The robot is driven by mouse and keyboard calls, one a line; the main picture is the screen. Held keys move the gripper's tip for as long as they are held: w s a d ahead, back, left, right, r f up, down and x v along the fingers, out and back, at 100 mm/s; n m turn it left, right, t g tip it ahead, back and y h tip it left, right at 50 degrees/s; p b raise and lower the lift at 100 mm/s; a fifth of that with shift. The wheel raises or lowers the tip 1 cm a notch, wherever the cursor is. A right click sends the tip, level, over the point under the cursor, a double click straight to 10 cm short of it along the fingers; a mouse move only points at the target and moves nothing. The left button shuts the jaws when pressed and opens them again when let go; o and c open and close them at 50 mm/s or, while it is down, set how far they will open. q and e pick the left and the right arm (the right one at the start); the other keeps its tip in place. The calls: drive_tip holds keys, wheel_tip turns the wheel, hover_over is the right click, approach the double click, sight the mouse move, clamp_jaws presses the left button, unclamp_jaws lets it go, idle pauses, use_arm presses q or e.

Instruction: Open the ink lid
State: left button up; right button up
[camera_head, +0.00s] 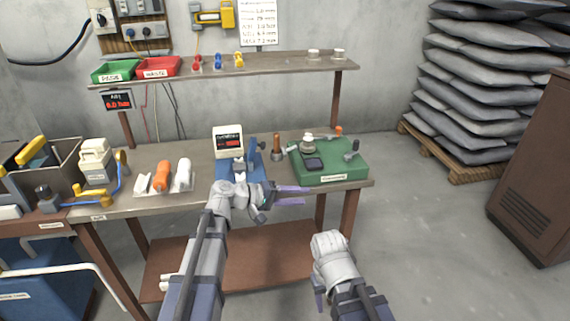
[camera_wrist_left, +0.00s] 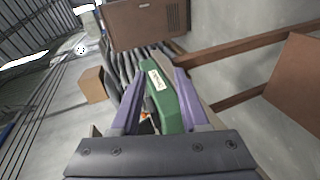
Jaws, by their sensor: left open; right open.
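A green board (camera_head: 335,172) with a label on its front edge lies at the right end of the workbench. A small dark square piece (camera_head: 313,163) sits on it, perhaps the ink pad; I cannot tell its lid apart. My left gripper (camera_head: 296,195) is open and empty, in front of the board's left front corner and apart from it. In the left wrist view the green board (camera_wrist_left: 172,100) shows beyond and between the open purple fingers (camera_wrist_left: 157,92). My right gripper (camera_head: 319,288) is low in front of the bench, open, its fingers mostly hidden by its arm.
A shelf (camera_head: 260,64) runs above.

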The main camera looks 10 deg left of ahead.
sight(285, 150)
use_arm(q)
drive_tip(key=w+a+r+n+t, duration=0.1)
drive_tip(key=w+a+r+t, duration=0.1)
drive_tip(key=a, duration=0.1)
drive_tip(key=w+a+r+n+t+h+b, duration=0.1)
drive_tip(key=w+a+r+n+t, duration=0.1)
drive_tip(key=a, duration=0.2)
drive_tip(key=w+a+r+n+t+b, duration=0.1)
drive_tip(key=w+a+r+t, duration=0.1)
drive_tip(key=w+a, duration=0.1)
drive_tip(key=shift+w+a+n+t+h, duration=0.1)
drive_tip(key=shift+a+n+t+h, duration=0.25)
drive_tip(key=shift+a, duration=0.35)
drive_tip(key=shift+p+x, duration=0.35)
drive_tip(key=shift+x, duration=3.6)
drive_tip(key=shift+d, duration=0.1)
use_arm(e)
wheel_tip(285, 150, down, 2)
drive_tip(key=shift+f, duration=0.2)
use_arm(q)
drive_tip(key=c, duration=0.7)
clamp_jaws()
drive_tip(key=shift+s+f, duration=0.1)
drive_tip(key=shift+s, duration=0.1)
